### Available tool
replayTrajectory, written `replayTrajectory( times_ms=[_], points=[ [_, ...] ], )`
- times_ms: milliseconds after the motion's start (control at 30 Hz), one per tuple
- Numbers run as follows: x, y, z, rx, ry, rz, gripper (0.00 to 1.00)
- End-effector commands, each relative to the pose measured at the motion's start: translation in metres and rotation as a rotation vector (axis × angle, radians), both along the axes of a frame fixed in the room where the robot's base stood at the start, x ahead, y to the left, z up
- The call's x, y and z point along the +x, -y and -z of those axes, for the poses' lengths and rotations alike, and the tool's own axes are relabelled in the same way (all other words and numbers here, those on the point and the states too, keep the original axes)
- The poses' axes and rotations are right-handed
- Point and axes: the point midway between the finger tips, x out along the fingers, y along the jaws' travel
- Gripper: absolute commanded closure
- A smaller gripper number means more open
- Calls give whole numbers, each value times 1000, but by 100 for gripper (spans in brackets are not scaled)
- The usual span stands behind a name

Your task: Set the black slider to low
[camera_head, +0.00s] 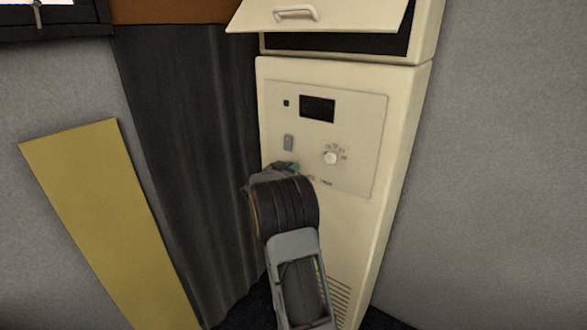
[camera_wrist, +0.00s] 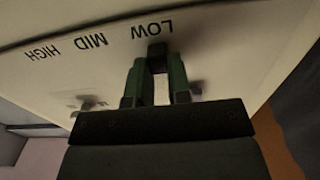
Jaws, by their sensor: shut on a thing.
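The black slider knob (camera_wrist: 157,52) is in the wrist view, between the tips of my gripper's green fingers. My gripper (camera_wrist: 157,64) is shut on it. The panel lettering is upside down there, with HIGH at the left, MID in the middle and LOW at the right. The knob is beside the LOW label (camera_wrist: 152,28). In the head view my gripper (camera_head: 296,168) is at the lower part of the cream cabinet's control panel (camera_head: 364,120). My arm and gripper hide the slider there.
A round white dial (camera_head: 330,158), a grey switch (camera_head: 288,142) and a dark display (camera_head: 317,108) are on the panel near my gripper. A raised flap with a handle (camera_head: 296,13) is above. A yellow board (camera_head: 95,215) and dark drapery (camera_head: 190,140) are to the left.

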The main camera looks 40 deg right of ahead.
Motion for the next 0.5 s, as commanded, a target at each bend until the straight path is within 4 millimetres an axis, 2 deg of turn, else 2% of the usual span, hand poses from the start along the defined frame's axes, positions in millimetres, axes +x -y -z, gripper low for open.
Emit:
replayTrajectory(
  times_ms=[100, 133, 400, 500],
  points=[
    [3, -2, -2, -1, 2, -9, 100],
    [3, -2, -2, -1, 2, -10, 81],
    [1, 0, -1, -1, 2, -5, 55],
    [0, 1, -1, -1, 1, -3, 55]
  ],
)
